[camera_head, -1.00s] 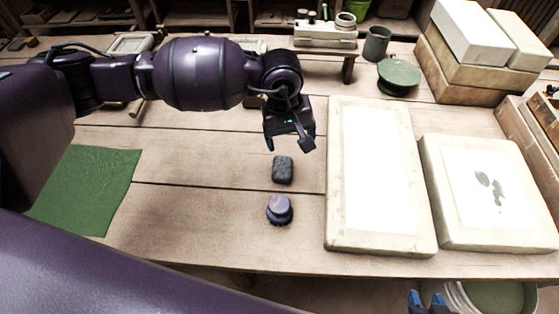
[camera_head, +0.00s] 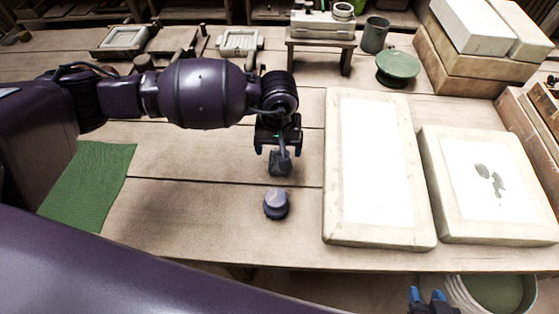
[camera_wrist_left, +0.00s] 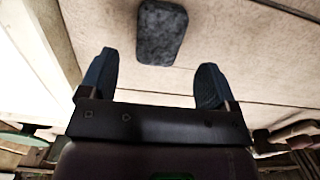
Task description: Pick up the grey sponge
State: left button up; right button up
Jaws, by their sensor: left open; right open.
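The grey sponge (camera_head: 280,165) is a small dark block on the wooden table, left of the large white slab. In the head view my left gripper (camera_head: 279,150) is right above and behind it, covering part of it. In the left wrist view the whole sponge (camera_wrist_left: 162,32) lies ahead of the two fingertips and roughly between their lines. My left gripper (camera_wrist_left: 155,75) is open and empty, apart from the sponge. My right gripper (camera_head: 427,296) shows only its blue fingertips at the bottom edge of the head view, open and away from the table top.
A round purple-grey knob-like object (camera_head: 276,204) stands just in front of the sponge. A pale framed slab (camera_head: 334,200) is close on the right, with a second slab (camera_head: 436,190) beyond. A green cloth (camera_head: 90,185) lies at the left. The table between cloth and sponge is clear.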

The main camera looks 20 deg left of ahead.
pick_arm(q)
jog(key=f, duration=0.3)
jog(key=shift+s+d+f+b, duration=0.15)
jog(key=shift+s+f+b, duration=0.15)
jog(key=shift+s+f, duration=0.1)
jog(key=shift+w+f, duration=0.15)
jog(key=shift+f, duration=0.25)
jog(key=shift+r, duration=0.1)
jog(key=shift+c, duration=0.2)
jog(key=c, duration=1)
